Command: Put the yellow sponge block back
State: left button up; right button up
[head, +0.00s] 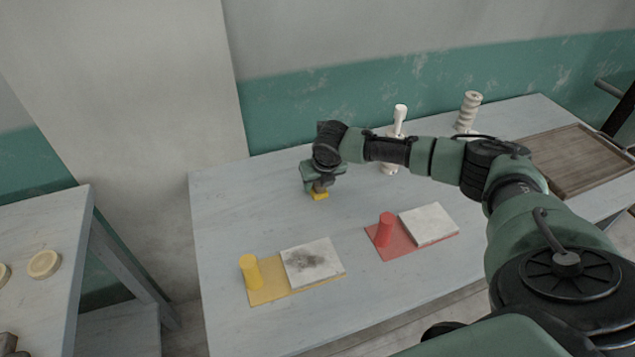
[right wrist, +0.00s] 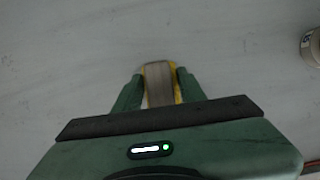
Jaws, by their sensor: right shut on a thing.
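The yellow sponge block (head: 320,196) is at my right gripper (head: 319,188), over the back left part of the grey-blue table in the head view. My right gripper is shut on it. In the right wrist view, the block (right wrist: 178,88) shows yellow edges around a grey-brown upper part, between the fingers of the right gripper (right wrist: 159,90). I cannot tell whether its underside touches the table. A yellow mat (head: 268,293) with a yellow cylinder (head: 250,272) and a smudged white tile (head: 313,262) lies at the front left. My left gripper is not in view.
A red mat (head: 397,247) holds a red cylinder (head: 385,229) and a clean white tile (head: 429,224). White turned pieces (head: 399,118) (head: 468,108) stand at the back, and a wooden tray (head: 577,165) lies at the right. The table left of my gripper is clear.

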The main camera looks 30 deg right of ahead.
jog(key=shift+f, duration=0.1)
jog(key=o, duration=1.2)
jog(key=v, duration=1.2)
